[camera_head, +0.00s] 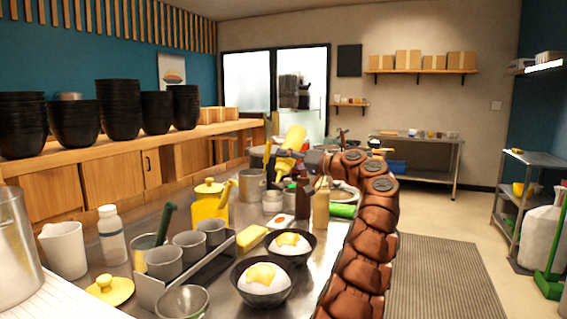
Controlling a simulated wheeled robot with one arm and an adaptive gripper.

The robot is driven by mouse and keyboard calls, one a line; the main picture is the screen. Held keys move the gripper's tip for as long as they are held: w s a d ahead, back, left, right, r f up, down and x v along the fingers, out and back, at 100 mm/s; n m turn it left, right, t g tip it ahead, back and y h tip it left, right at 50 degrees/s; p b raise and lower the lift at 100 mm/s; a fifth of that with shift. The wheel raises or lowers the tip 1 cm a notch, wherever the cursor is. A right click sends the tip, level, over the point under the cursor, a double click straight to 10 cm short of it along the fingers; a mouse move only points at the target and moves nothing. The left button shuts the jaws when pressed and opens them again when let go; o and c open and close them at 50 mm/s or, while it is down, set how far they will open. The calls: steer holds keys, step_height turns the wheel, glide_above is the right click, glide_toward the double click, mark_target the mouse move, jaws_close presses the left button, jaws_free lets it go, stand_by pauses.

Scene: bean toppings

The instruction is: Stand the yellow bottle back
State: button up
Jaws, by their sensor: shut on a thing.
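The yellow bottle (295,137) is off the counter, tilted with its top end leaning right. My gripper (284,158) is shut on it, above the far part of the steel counter (222,268). The finger contact is small and partly hidden. The copper-coloured segments of my arm rise along the right side of the counter and hide part of it.
Two black bowls of rice with yellow topping (263,281) stand in front. A yellow pot (209,202), a metal cup rack (188,275), a tan bottle (320,208) and a white bottle (112,238) crowd the counter. Stacked black bowls (118,110) line the left shelf.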

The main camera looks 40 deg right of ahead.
mark_target(292, 150)
steer(key=shift+s+d+r+m+p, duration=0.25)
steer(key=shift+s+r+m+p, duration=0.5)
steer(key=shift+m, duration=0.55)
steer(key=shift+s+d+r+m+p, duration=0.25)
steer(key=shift+s+r+m+p, duration=0.15)
steer(key=shift+m+p, duration=0.5)
steer(key=m+p, duration=0.1)
steer(key=p, duration=0.1)
steer(key=s+r+m+p, duration=0.1)
steer(key=m+p, duration=0.2)
steer(key=p, duration=0.1)
steer(key=shift+s+d+r+m, duration=0.35)
steer(key=shift+s+m, duration=0.05)
steer(key=m+p, duration=0.2)
steer(key=p, duration=0.2)
steer(key=shift+f+m, duration=0.1)
steer(key=shift+m, duration=0.2)
steer(key=m+p, duration=0.3)
steer(key=p, duration=0.4)
steer(key=shift+m, duration=0.4)
steer(key=m+p, duration=0.2)
steer(key=p, duration=0.3)
steer(key=shift+m, duration=0.4)
steer(key=m+p, duration=0.4)
steer(key=p, duration=0.5)
steer(key=shift+m+p, duration=0.35)
steer(key=shift+m, duration=0.05)
steer(key=shift+f+m, duration=0.25)
steer(key=shift+m, duration=1.75)
